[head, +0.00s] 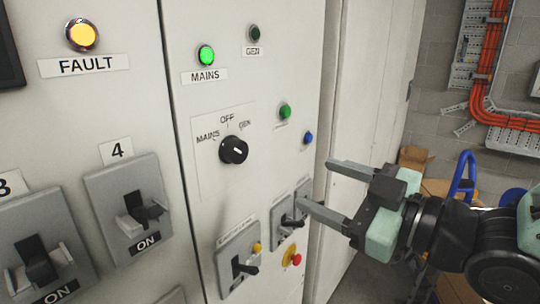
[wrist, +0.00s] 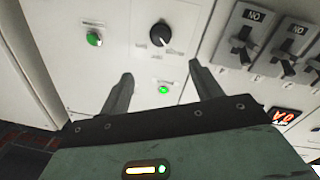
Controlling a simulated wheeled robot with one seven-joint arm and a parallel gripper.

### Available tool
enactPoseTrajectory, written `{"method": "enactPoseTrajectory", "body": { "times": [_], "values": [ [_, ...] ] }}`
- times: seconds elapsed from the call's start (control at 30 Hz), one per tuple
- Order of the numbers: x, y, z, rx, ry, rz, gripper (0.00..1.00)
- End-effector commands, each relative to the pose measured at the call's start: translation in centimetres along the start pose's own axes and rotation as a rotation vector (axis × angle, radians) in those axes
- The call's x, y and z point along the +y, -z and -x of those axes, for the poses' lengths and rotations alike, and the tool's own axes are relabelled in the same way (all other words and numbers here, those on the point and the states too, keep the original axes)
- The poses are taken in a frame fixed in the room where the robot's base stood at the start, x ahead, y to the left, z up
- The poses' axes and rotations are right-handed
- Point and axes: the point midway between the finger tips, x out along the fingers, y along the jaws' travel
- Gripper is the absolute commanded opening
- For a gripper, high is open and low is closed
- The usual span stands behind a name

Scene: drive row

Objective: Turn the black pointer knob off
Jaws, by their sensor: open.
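The black pointer knob (head: 233,150) is on the pale cabinet panel, on a plate marked MAINS, OFF (head: 227,119) and GEN. It also shows in the wrist view (wrist: 160,34), where the scene appears upside down. There its white mark lies toward the lower right, which seems to be the MAINS side; the head view does not make the setting clear. My gripper (head: 317,182) is open and empty, to the right of the knob and apart from it. In the wrist view its fingers (wrist: 161,69) are spread, with the knob beyond them.
The MAINS lamp (head: 206,55) glows green; the GEN lamp (head: 254,33) is dark. A yellow FAULT lamp (head: 82,34) is lit. Breaker 4 (head: 133,209) is left of the knob. Below are a switch (head: 240,264) and a red button (head: 291,255). Blue tubing (head: 462,176) stands at right.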

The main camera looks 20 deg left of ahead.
Motion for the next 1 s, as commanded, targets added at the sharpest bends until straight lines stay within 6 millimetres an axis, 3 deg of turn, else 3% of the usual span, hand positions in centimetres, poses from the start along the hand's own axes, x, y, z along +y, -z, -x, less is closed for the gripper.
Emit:
{"method": "enactPoseTrajectory", "body": {
  "times": [0.17, 0.7, 1.0],
  "values": [
    [0.0, 0.2, -2.5, -0.002, 0.003, -0.004, 0.64],
    [0.1, 0.3, -13.2, -0.003, 0.001, -0.004, 0.64],
    [0.1, 0.1, -16.6, -0.004, 0.0, -0.002, 0.64]
  ]
}}
